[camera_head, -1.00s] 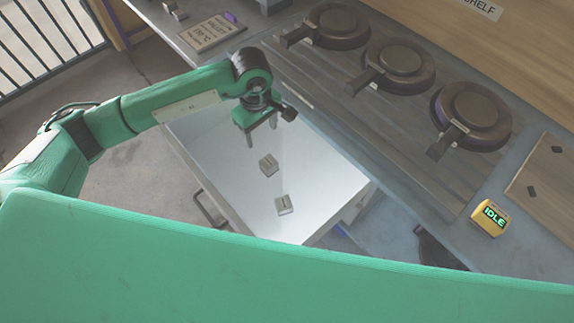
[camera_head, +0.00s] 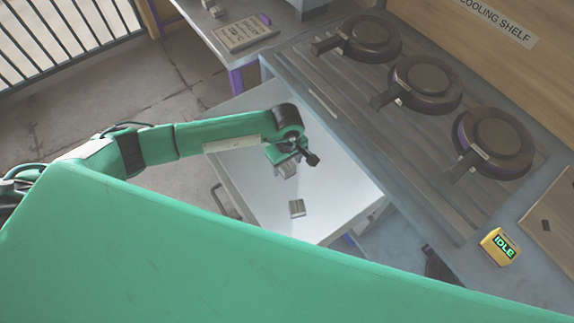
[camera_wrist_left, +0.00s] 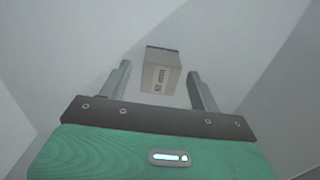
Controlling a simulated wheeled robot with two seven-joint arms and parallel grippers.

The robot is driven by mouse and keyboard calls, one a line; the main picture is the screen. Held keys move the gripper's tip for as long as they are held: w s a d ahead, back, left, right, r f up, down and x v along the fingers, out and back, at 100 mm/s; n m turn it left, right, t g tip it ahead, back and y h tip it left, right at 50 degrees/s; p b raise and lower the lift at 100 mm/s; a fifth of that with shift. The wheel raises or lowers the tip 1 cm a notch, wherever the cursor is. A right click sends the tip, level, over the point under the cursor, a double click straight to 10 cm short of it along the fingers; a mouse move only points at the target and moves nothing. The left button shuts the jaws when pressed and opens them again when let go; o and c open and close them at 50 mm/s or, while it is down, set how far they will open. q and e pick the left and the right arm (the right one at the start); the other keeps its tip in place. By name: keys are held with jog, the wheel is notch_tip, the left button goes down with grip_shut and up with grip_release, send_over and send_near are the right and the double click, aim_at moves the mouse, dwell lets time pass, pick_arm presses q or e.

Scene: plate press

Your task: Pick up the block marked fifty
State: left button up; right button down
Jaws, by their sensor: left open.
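The block sits between and slightly beyond the fingertips, not gripped. My right gripper is not in view.
Three round dark presses (camera_head: 427,83) with handles stand on the counter to the right. A yellow box (camera_head: 499,246) reads IDLE. A sign plate (camera_head: 245,34) lies on the back counter.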

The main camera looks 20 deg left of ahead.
pick_arm(q)
jog(key=shift+f, duration=0.7)
jog(key=c, duration=1.2)
jog(key=shift+r, duration=0.1)
